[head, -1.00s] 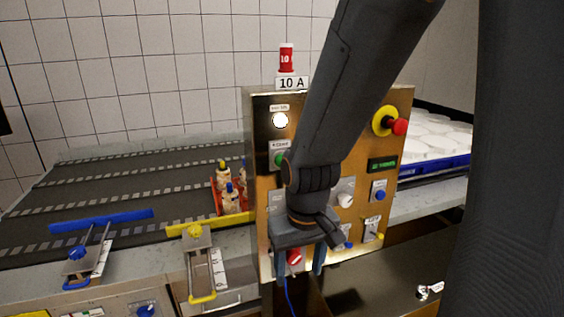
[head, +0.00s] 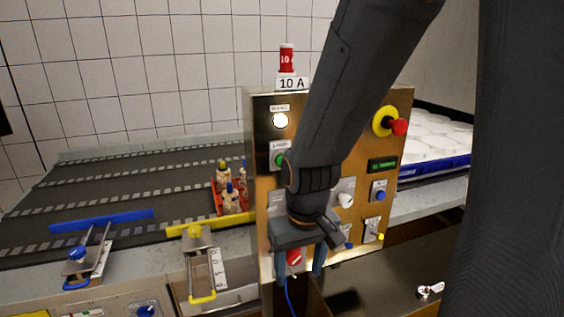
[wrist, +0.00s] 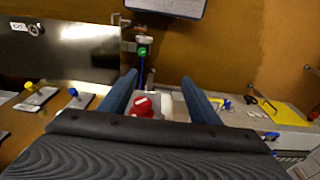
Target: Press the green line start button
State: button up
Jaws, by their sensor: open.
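The green button (head: 280,160) sits on the left side of the metal control panel (head: 262,225), below a lit white lamp (head: 280,120). My arm passes close to its right side and covers part of the panel. My gripper (head: 298,268) is open at the panel's lower left, below the green button. A red knob (head: 294,257) shows between its fingers. In the wrist view my gripper (wrist: 158,78) has its fingers apart with nothing held, and a red part (wrist: 144,106) shows between them.
A red and yellow stop button (head: 396,126) and a blue button (head: 380,195) stand on the panel's right. A blue tray (head: 440,164) of white moulds stands behind right.

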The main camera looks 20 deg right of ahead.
grip_shut()
dwell(1.6)
